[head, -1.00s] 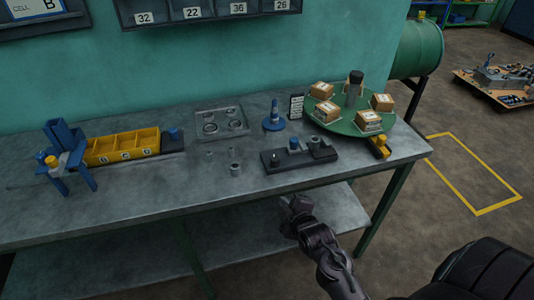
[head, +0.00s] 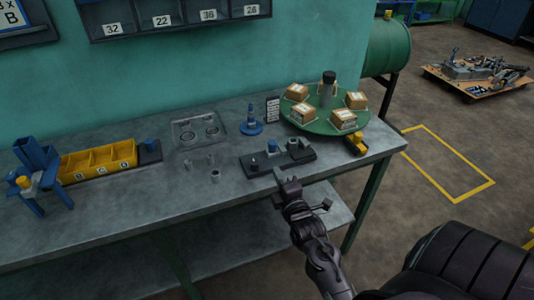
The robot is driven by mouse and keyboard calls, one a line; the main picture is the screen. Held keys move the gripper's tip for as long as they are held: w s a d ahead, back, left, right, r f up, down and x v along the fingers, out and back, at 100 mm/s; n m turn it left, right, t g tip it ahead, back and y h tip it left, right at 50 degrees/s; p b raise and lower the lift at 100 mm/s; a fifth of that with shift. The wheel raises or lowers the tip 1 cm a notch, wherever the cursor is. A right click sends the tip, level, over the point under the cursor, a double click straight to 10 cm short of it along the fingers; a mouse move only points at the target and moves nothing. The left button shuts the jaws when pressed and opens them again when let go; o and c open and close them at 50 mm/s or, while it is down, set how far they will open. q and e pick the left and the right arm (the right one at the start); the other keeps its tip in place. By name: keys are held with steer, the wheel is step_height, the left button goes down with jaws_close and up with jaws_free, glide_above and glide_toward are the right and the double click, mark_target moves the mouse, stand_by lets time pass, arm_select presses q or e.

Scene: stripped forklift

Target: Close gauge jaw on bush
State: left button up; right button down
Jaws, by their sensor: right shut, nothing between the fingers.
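The gauge (head: 252,167) is a dark oblong base near the front edge of the workbench, in front of the green turntable. On it are a small dark peg at the left, a blue-topped piece (head: 272,147) in the middle and a grey block with a round part (head: 298,148) at the right. I cannot tell whether a bush sits between the jaw parts. Small grey bushes (head: 215,175) stand left of the gauge. My right gripper (head: 281,174) is shut and empty, just in front of the gauge; contact is unclear. My left gripper is not in view.
A green turntable (head: 312,125) with several cartons stands behind and right. A blue spindle stand (head: 251,124), grey tray (head: 181,142), yellow bins (head: 84,163) and blue fixture (head: 36,168) are also on the bench (head: 130,205). The front left bench is clear.

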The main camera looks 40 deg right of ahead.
mark_target(267, 163)
steer(key=shift+w, duration=0.1)
steer(key=p+x, duration=0.2)
steer(key=x, duration=0.6)
steer(key=shift+w+d, duration=0.15)
steer(key=shift+w, duration=0.15)
steer(key=shift+w+d, duration=0.15)
steer(key=shift+w, duration=0.4)
